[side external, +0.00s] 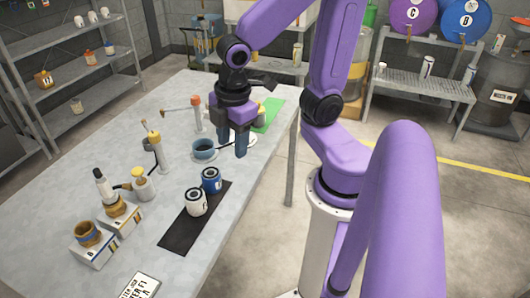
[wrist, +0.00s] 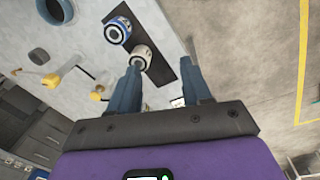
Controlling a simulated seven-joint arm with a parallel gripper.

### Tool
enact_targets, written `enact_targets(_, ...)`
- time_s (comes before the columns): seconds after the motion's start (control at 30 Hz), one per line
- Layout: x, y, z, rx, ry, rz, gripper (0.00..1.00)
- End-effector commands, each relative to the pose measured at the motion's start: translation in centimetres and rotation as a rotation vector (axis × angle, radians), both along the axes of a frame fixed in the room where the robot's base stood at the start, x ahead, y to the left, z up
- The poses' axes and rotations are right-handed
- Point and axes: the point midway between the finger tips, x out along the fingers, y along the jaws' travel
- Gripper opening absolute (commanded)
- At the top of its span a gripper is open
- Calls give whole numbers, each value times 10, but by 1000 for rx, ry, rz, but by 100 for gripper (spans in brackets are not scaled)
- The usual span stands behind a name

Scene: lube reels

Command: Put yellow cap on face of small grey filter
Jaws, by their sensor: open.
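My gripper (side external: 233,146) is open and empty, pointing down above the table near a blue cup. In the wrist view its two fingers (wrist: 161,64) are apart with nothing between them. A pale grey-white can (side external: 196,202), probably the small grey filter, stands on a black mat; it also shows in the wrist view (wrist: 140,57) beside the left finger. Yellow tops show on a small bottle (side external: 138,173) and on a tall pump-like item (side external: 154,134). In the wrist view two yellow parts (wrist: 52,80) (wrist: 97,96) lie to the left. Which one is the yellow cap I cannot tell.
A blue can (side external: 211,180) stands right behind the pale can on the black mat (side external: 176,236). The blue cup (side external: 204,148) is left of my gripper. Two labelled boxes (side external: 95,249) (side external: 120,219) hold brown items. The table's left side is mostly free.

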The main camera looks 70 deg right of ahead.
Motion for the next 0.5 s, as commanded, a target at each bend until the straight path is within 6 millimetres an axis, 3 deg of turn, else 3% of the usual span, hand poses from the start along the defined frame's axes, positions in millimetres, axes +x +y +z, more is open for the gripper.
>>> enact_targets(0.03, -17, 7, 1, 14, 12, -3, 48)
enact_targets(0.2, -60, 18, 1, 42, 56, -46, 48)
enact_targets(0.33, -78, 21, 1, 50, 77, -66, 48)
enact_targets(0.5, -84, 21, 1, 51, 84, -76, 48)
